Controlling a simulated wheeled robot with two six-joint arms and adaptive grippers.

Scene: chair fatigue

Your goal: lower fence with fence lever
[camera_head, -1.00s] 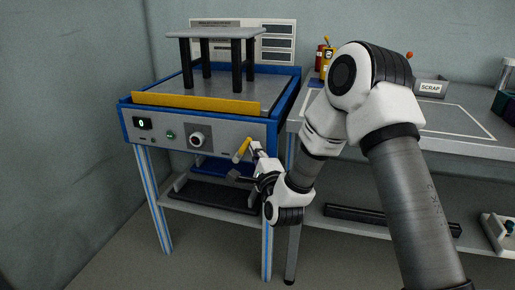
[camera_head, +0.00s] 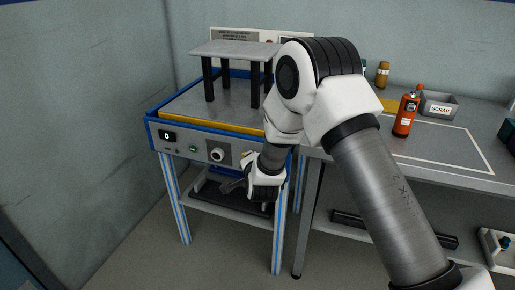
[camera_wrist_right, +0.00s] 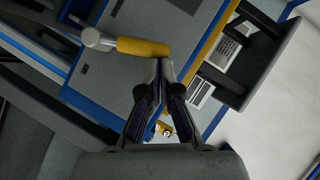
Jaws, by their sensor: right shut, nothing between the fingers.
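The machine (camera_head: 180,133) has a blue frame and a grey front panel. The yellow fence (camera_head: 205,120) shows as a thin strip along its front top edge, and as a yellow bar in the right wrist view (camera_wrist_right: 214,38). The fence lever (camera_wrist_right: 143,46) has a yellow grip and a metal end. My right gripper (camera_wrist_right: 158,63) is shut and empty, its fingertips close to the lever's grip; I cannot tell whether they touch. In the head view my right gripper (camera_head: 230,187) is low before the machine, and my arm largely hides the lever. My left gripper is out of view.
A grey stool-like table (camera_head: 235,50) stands on the machine top. To the right, a bench (camera_head: 465,165) holds an orange-red bottle (camera_head: 405,115) and a scrap bin (camera_head: 440,106). A shelf (camera_head: 225,205) runs below the machine. The floor in front is open.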

